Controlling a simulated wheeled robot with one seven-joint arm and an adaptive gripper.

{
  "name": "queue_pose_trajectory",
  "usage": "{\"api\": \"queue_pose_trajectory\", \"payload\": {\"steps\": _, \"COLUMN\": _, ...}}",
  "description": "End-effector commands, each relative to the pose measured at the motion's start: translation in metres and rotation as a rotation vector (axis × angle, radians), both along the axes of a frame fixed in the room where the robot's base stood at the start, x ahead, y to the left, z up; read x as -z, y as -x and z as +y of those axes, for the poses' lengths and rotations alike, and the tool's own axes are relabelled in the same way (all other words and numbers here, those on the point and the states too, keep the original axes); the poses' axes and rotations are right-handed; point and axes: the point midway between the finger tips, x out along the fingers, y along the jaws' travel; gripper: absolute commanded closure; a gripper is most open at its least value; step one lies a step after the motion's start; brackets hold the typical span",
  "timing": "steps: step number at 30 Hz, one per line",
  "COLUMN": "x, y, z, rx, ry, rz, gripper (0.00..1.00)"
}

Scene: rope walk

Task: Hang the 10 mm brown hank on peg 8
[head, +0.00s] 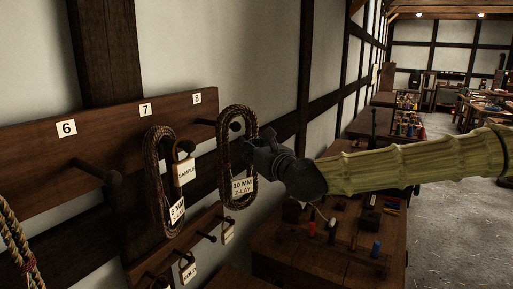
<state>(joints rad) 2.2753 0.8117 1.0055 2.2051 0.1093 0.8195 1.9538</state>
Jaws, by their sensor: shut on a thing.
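The brown 10 mm hank (224,165), tagged "10 MM Z-LAY" (243,187), hangs upright as a long loop in the head view. My gripper (257,153) is shut on its right side. Peg 8 (210,122) sticks out from the board below the number 8 (197,98). Its knob (236,126) shows inside the upper part of the hank's loop, just below the top bend. I cannot tell whether the hank's weight rests on the peg. The fingertips are partly hidden behind the dark gripper body.
Another brown hank (153,185) and a "SAMPLE" tag (186,171) hang by the number 7 (145,109), close left. Peg 6 (100,175) is bare. A lower rail (165,253) holds small tags. A workbench (300,255) with spools stands below my arm.

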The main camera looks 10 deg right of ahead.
Motion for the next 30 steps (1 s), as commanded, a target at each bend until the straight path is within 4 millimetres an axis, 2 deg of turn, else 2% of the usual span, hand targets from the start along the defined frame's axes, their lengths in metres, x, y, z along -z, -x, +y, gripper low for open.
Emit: {"api": "queue_pose_trajectory", "payload": {"steps": 30, "x": 0.000, "y": -0.027, "z": 0.038, "rx": -0.001, "ry": 0.001, "rz": 0.000, "gripper": 1.00}}
